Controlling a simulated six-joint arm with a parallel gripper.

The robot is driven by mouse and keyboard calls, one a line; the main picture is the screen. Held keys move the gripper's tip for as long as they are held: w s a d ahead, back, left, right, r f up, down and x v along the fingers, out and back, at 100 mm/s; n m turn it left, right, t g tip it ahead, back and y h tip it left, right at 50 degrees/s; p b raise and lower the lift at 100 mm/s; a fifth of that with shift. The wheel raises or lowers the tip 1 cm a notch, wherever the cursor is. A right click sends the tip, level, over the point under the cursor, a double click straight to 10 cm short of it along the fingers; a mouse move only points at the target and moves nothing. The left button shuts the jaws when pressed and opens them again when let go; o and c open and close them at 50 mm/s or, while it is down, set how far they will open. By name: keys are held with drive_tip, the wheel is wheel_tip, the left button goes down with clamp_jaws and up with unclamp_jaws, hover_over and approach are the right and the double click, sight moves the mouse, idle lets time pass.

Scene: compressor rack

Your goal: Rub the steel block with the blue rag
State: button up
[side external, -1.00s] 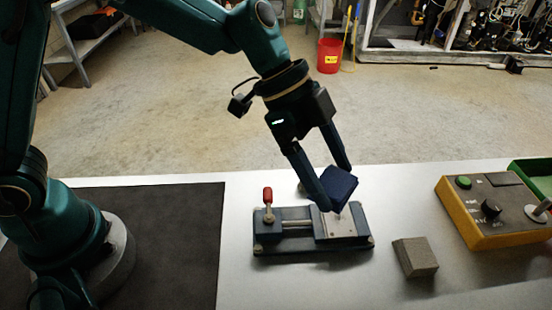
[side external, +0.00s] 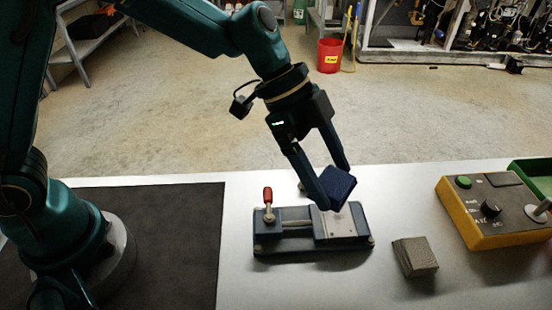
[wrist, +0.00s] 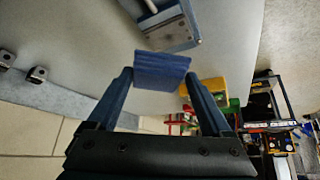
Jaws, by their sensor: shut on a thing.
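The blue rag (side external: 340,184) is a dark blue folded pad. My gripper (side external: 337,188) is shut on it and holds it tilted over the right part of a blue vise (side external: 283,241). A flat silvery piece, which looks like the steel block (side external: 338,226), sits at the vise's right end below the rag. I cannot tell for sure whether the rag touches it. In the wrist view the rag (wrist: 162,70) spans between the fingertips of my gripper (wrist: 158,78), and the silvery piece (wrist: 168,38) shows beyond it.
The vise has a red-tipped handle (side external: 267,196) at its left. A grey-brown block (side external: 415,257) lies to its right on the pale bench (side external: 400,195). A yellow control box (side external: 485,215) and a green bin (side external: 533,178) stand farther right. A dark mat (side external: 165,245) covers the left.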

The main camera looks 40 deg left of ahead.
sight(336, 222)
drive_tip(key=shift+f, duration=2.75)
drive_tip(key=shift+w+d+f, duration=0.25)
drive_tip(key=shift+f, duration=0.2)
drive_tip(key=shift+w+d+f, duration=0.2)
drive_tip(key=shift+f, duration=0.25)
drive_tip(key=shift+c, duration=0.8)
drive_tip(key=shift+w+d+r, duration=0.1)
drive_tip(key=shift+w+d, duration=0.85)
drive_tip(key=shift+s+a, duration=1.15)
drive_tip(key=shift+s, duration=0.05)
drive_tip(key=r, duration=0.3)
drive_tip(key=shift+s+a+r, duration=0.1)
drive_tip(key=shift+s+a, duration=0.05)
drive_tip(key=shift+a, duration=0.15)
drive_tip(key=shift+r, duration=2.45)
drive_tip(key=shift+s, duration=0.1)
